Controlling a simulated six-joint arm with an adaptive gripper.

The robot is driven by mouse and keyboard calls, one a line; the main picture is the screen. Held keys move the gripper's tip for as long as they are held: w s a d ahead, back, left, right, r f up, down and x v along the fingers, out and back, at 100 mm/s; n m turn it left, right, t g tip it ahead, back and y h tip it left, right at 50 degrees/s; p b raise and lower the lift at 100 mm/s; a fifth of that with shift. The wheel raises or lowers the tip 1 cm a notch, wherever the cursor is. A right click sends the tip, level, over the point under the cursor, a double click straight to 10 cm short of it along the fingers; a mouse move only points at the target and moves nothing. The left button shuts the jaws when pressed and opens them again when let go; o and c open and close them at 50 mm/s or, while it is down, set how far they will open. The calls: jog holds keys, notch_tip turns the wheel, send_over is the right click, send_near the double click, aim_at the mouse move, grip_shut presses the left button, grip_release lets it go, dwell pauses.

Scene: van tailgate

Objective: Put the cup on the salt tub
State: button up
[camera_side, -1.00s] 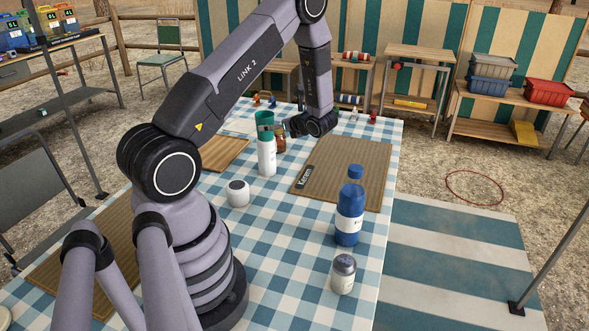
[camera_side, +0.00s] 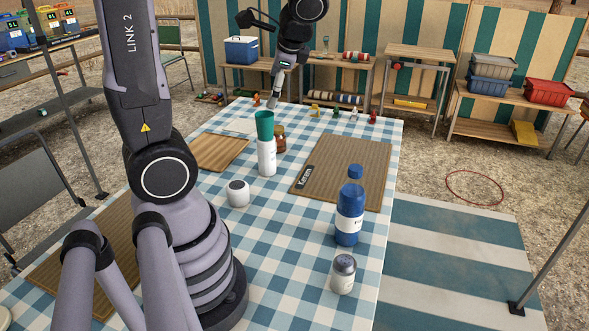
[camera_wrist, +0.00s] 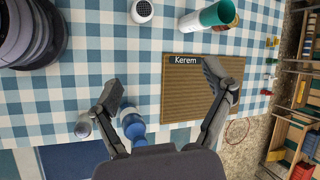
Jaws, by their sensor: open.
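The green cup (camera_side: 265,123) stands upright on top of the tall white salt tub (camera_side: 267,157) on the checked table. The wrist view also shows the cup (camera_wrist: 217,14), in line with the white tub (camera_wrist: 188,22), near the top edge. My gripper (camera_wrist: 162,78) is open and empty, with its two fingers wide apart and apart from the cup. In the side view, dark parts of my wrist and gripper are high at the top, clear of the cup.
A brown jar (camera_side: 280,140) stands close to the tub. A white round item (camera_side: 238,194), a blue bottle (camera_side: 349,215) and a grey-topped shaker (camera_side: 343,275) stand nearer. The board marked Kerem (camera_side: 345,172) is bare. A wooden board (camera_side: 221,151) lies left.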

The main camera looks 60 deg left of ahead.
jog(key=s+d+r+n+t+h, duration=0.2)
jog(key=s+d+t+h, duration=0.1)
jog(key=d, duration=0.3)
jog(key=s+d+r+n+t+h, duration=0.2)
jog(key=s+d+r+t+h, duration=0.1)
jog(key=s+d, duration=0.2)
jog(key=shift+d+r+n+t, duration=0.25)
jog(key=shift+d+n+t, duration=0.15)
jog(key=shift+d, duration=0.25)
